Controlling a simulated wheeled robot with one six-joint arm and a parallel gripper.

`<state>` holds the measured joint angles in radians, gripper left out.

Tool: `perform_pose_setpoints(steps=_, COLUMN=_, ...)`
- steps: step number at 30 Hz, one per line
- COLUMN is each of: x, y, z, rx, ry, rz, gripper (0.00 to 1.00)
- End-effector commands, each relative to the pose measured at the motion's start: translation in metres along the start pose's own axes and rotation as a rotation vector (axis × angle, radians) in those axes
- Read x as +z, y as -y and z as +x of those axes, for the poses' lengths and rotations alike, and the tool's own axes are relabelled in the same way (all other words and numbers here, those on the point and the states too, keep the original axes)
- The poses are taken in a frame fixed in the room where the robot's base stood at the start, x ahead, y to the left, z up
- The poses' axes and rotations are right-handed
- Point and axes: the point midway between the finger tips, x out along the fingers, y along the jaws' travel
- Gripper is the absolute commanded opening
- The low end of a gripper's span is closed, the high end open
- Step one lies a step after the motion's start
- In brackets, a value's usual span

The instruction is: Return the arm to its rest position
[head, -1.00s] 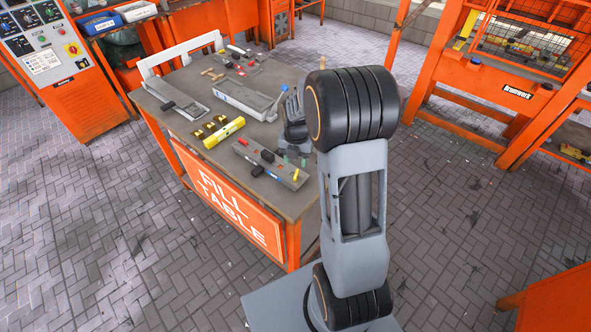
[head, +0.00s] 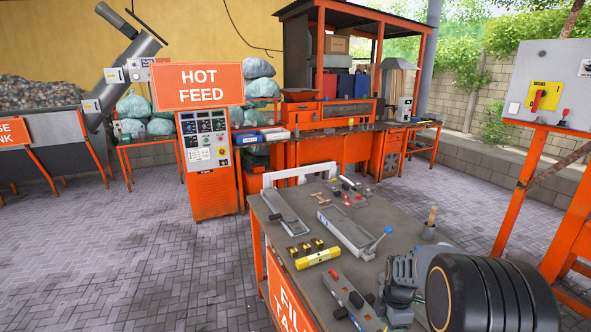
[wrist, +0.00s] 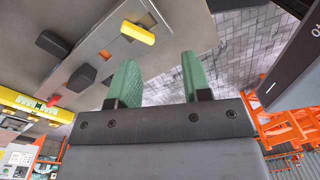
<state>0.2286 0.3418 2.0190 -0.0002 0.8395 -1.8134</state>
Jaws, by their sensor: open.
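My gripper shows in the wrist view (wrist: 160,72). Its two green fingers are apart, with nothing between them. In the head view my grey and black arm fills the lower right, over the near right part of the fill table (head: 395,220). The fingertips cannot be made out there. In the wrist view a grey plate (wrist: 75,55) with black knobs and a yellow handle lies beyond the fingers to the left, apart from them.
On the table are a yellow level-like bar (head: 318,258), a long grey mould (head: 345,232), a grey tray (head: 287,212) and a grey fixture with knobs (head: 350,300). An orange hot feed cabinet (head: 207,165) stands behind left. The paved floor at left is clear.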

Motion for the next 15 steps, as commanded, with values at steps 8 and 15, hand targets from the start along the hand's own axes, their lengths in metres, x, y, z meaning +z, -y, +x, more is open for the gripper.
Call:
perform_pose_setpoints(steps=8, x=-0.025, y=0.044, z=-0.041, rx=0.045, ry=-0.008, rz=0.853, gripper=0.44)
perform_pose_setpoints(steps=15, x=-0.058, y=0.098, z=-0.093, rx=0.167, ry=-0.111, rz=1.504, gripper=0.44)
